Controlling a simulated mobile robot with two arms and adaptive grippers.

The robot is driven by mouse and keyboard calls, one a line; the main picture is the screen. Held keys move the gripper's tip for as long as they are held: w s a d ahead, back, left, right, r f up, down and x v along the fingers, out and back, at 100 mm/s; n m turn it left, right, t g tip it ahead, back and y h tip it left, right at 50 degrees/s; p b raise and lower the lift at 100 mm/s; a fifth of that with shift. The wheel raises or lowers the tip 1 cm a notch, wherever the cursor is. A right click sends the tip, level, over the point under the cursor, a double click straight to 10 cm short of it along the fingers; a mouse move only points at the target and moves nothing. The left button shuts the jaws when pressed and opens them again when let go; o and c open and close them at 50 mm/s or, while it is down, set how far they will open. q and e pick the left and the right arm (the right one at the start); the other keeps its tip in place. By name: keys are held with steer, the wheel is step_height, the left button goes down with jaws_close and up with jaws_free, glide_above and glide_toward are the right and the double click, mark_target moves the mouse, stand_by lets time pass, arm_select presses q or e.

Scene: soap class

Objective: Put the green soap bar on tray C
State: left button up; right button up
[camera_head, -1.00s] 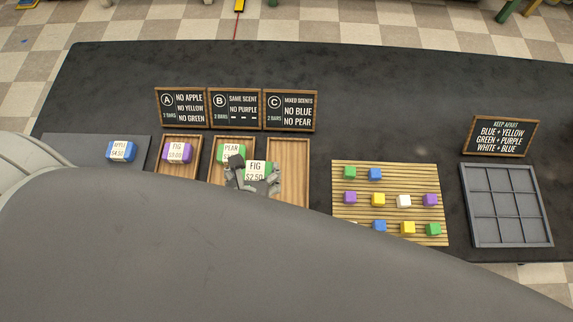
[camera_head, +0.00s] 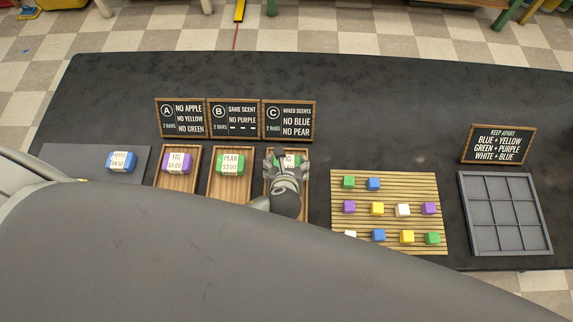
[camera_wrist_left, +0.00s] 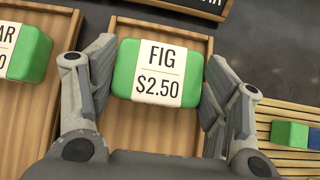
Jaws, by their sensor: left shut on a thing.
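The green soap bar (camera_wrist_left: 127,70) has a white label reading FIG $2.50. My left gripper (camera_wrist_left: 160,75) is shut on it, with a finger at each short end. In the head view the left gripper (camera_head: 286,165) is over tray C (camera_head: 308,195) and hides most of the bar (camera_head: 298,161). Tray C's bare wooden floor (camera_wrist_left: 150,130) shows below the bar in the left wrist view. I cannot tell whether the bar touches the tray floor. The sign for C (camera_head: 289,119) stands behind the tray, reading mixed scents, no blue, no pear. My right gripper is not in view.
Tray B (camera_head: 231,186) holds a green PEAR bar (camera_head: 231,164). Tray A (camera_head: 176,182) holds a purple FIG bar (camera_head: 177,162). A blue APPLE bar (camera_head: 122,162) lies on a grey mat (camera_head: 75,160). A slatted board (camera_head: 390,190) with coloured cubes stands right of tray C.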

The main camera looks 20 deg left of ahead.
arm_select(q)
steer(key=shift+f, duration=0.45)
steer(key=o, duration=1.2)
steer(key=shift+f, duration=0.15)
steer(key=v, duration=1.2)
